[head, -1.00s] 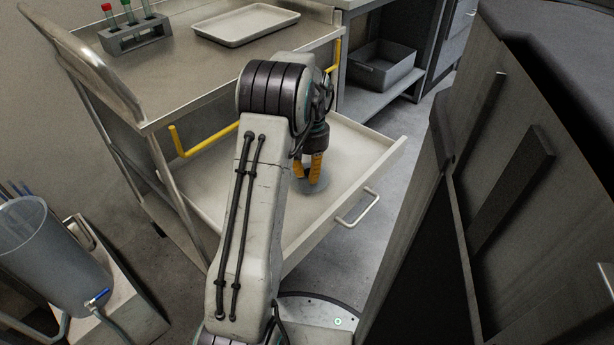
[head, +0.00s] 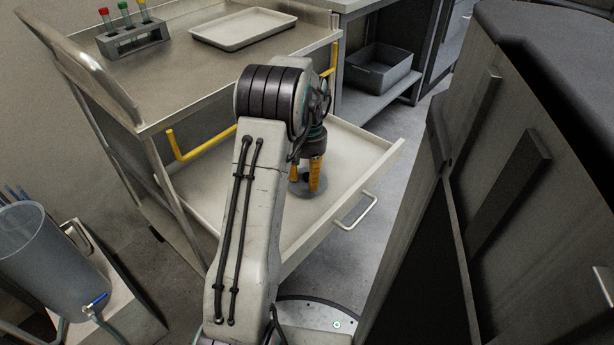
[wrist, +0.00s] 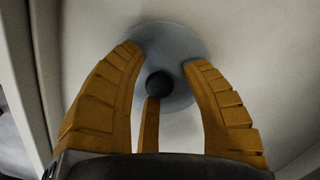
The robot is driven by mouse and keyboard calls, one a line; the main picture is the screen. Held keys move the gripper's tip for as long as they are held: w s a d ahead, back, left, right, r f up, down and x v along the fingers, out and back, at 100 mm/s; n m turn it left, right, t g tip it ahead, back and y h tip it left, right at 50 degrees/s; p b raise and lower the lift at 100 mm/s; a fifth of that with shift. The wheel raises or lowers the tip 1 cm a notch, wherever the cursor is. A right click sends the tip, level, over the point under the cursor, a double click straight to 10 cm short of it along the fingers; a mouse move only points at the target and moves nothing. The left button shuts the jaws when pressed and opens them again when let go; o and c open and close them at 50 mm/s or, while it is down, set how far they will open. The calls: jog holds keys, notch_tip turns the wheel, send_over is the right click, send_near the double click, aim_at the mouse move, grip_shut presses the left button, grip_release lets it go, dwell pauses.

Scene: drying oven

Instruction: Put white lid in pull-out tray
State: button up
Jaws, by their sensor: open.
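The lid, a pale grey round disc with a dark knob, lies flat in the pull-out tray; the disc (wrist: 172,38) and knob (wrist: 159,84) show in the wrist view. In the head view the lid (head: 307,192) is partly hidden by my fingers. The pull-out tray (head: 345,150) is a pale drawer standing open under the steel bench. My gripper (head: 304,183) points down over the lid with its orange fingers open. In the wrist view the fingers (wrist: 165,55) spread around the knob with gaps on both sides, not closed on it.
The steel bench (head: 200,85) carries a tube rack (head: 133,40) and a white shallow tray (head: 243,28). The drawer's handle (head: 357,212) faces front right. A dark cabinet (head: 530,170) stands close on the right. A clear vessel (head: 45,255) stands at left.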

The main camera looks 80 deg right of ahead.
notch_tip(320, 180, up, 12)
jog(key=d+p, duration=0.1)
jog(key=p, duration=0.4)
jog(key=shift+d+r, duration=0.15)
dwell(0.7)
jog(key=shift+s, duration=0.15)
